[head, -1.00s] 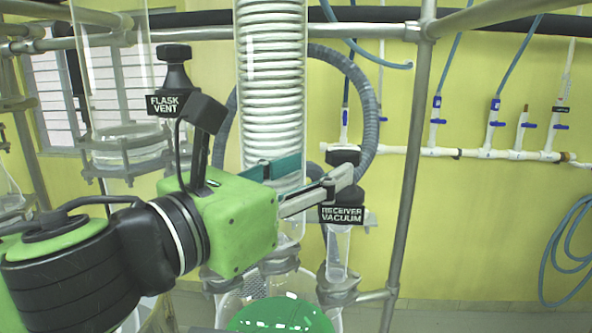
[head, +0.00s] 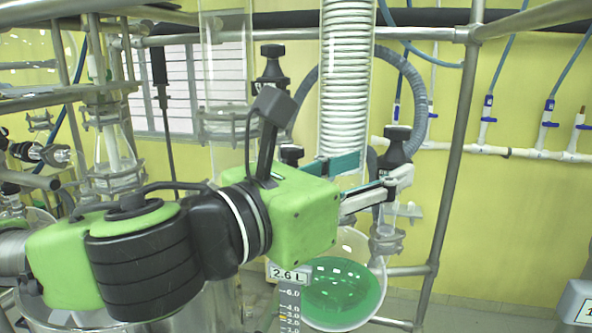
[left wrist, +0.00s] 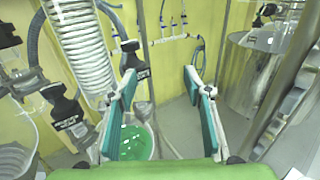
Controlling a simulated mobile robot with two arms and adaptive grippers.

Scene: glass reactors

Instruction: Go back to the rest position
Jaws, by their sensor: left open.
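My left gripper (head: 376,178) is open and empty, with a green body and two slim fingers pointing right in the head view. It appears in front of the coiled glass condenser (head: 347,85) and the black-topped receiver vacuum valve (head: 394,145). I cannot tell whether it touches them. In the left wrist view the open fingers (left wrist: 160,112) frame bare floor and part of a flask of green liquid (left wrist: 135,140). That flask (head: 345,290) sits below the gripper in the head view. My right gripper is in neither view.
A black-topped flask vent valve (head: 272,65) stands behind my arm. A metal frame post (head: 455,170) rises right of the gripper. White wall piping (head: 510,150) with blue valves runs along the yellow wall. A large steel vessel (left wrist: 250,75) stands right in the left wrist view.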

